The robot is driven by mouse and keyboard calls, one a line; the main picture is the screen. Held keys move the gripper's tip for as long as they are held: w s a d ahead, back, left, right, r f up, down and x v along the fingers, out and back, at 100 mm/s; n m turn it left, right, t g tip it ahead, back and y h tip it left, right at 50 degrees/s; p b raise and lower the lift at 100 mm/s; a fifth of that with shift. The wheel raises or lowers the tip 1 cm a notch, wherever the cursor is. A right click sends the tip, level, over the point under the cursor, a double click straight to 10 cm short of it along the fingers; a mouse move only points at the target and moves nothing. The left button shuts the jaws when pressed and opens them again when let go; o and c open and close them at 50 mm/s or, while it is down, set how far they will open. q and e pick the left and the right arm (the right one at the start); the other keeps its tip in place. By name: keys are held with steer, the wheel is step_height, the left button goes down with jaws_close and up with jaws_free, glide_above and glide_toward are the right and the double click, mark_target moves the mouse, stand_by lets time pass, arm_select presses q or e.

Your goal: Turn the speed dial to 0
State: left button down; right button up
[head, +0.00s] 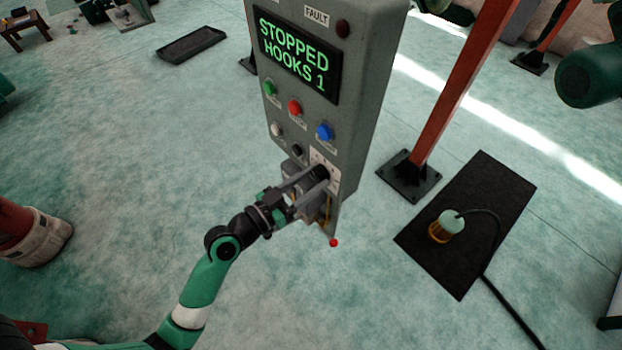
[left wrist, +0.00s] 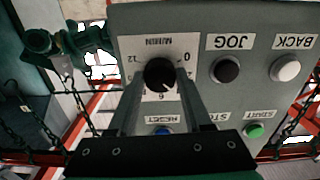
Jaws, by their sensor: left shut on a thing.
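The speed dial is a black round knob (left wrist: 160,74) on a white scale plate marked M/MIN, with 0, 6 and 12 legible, upside down in the left wrist view. A small pale mark shows on the knob's edge near the 6, but I cannot read its setting surely. My left gripper (head: 314,176) is shut on the dial, with one finger on each side; its fingers also show in the left wrist view (left wrist: 162,78). In the head view the fingers partly hide the knob. The grey control box (head: 365,90) has a screen (head: 297,55) reading STOPPED, HOOKS 1.
A red post (head: 455,95) stands right of the box. A dark mat (head: 480,190) holds a corded pendant-like thing (head: 447,226).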

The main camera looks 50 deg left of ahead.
arm_select(q)
steer(key=n+p, duration=0.1)
steer(key=n, duration=0.3)
steer(key=shift+r+n, duration=0.1)
steer(key=shift+n, duration=0.2)
steer(key=n+p, duration=0.1)
steer(key=n, duration=0.2)
steer(key=shift+p, duration=0.3)
steer(key=n+p, duration=0.1)
steer(key=n, duration=0.4)
steer(key=shift+p, duration=0.3)
steer(key=shift+d+n+p, duration=0.1)
steer(key=shift+n+p, duration=0.35)
steer(key=shift+n, duration=0.95)
steer(key=shift+c, duration=1.7)
jaws_free()
